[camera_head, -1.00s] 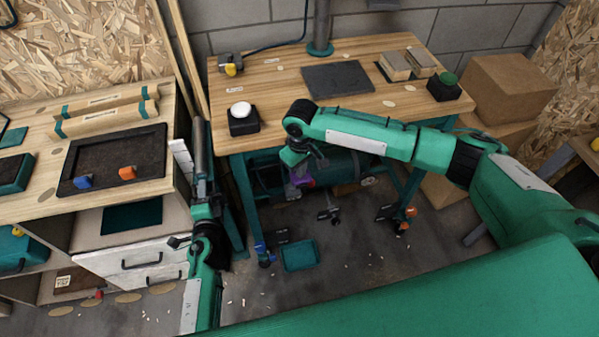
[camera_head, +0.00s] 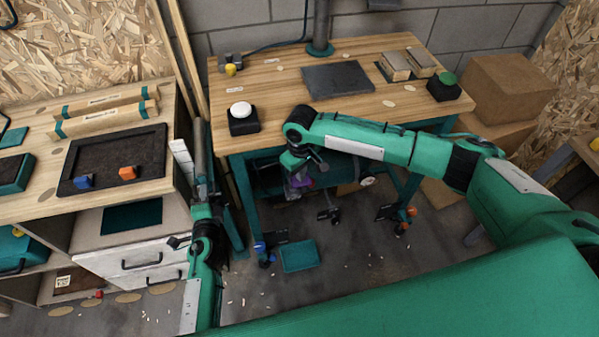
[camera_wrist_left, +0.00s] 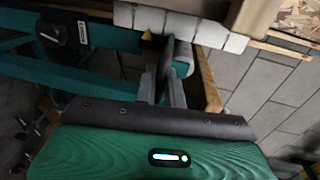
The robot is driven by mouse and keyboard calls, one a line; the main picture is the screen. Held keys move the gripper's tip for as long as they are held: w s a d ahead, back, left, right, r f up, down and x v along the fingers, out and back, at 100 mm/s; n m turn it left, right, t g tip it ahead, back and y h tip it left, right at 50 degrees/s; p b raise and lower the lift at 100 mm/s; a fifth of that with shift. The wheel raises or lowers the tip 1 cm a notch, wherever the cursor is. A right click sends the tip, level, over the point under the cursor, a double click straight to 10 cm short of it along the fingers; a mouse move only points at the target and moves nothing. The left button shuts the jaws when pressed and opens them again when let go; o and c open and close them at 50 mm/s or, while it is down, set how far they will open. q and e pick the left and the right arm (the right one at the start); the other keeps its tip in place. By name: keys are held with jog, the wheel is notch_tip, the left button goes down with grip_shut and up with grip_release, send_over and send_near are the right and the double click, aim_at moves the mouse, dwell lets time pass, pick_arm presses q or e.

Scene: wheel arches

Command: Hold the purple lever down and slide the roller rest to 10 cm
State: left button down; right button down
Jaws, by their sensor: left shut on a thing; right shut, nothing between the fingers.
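The purple lever (camera_head: 302,183) shows under the workbench's front, partly hidden by my right gripper (camera_head: 296,178). That gripper is shut with nothing between its fingers, at the lever; contact cannot be made out. My left gripper (camera_head: 201,190) is shut beside the left counter. In the left wrist view its fingers (camera_wrist_left: 165,85) close on a part mostly hidden between them. A pale grey cylinder, seemingly the roller rest's roller (camera_wrist_left: 183,58), lies just beyond the fingertips. In the head view a grey upright cylinder (camera_head: 200,150) stands above the gripper. I cannot read any scale.
The wooden workbench (camera_head: 280,105) holds a white button box, a grey mat and a green button box. The left counter carries a dark tray (camera_head: 115,155) with a blue and an orange piece. White blocks (camera_head: 182,158) line the counter's edge by my left gripper.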

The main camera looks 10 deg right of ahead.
pick_arm(q)
jog(key=shift+a+r, duration=0.1)
jog(key=shift+r, duration=0.35)
jog(key=shift+w+r, duration=0.1)
jog(key=shift+r, duration=3.2)
jog(key=shift+f, duration=0.1)
pick_arm(e)
notch_tip(320, 180, up, 7)
pick_arm(q)
jog(key=c, duration=1.2)
grip_release()
jog(key=shift+f, duration=0.1)
jog(key=shift+c, duration=0.2)
jog(key=shift+s, duration=0.2)
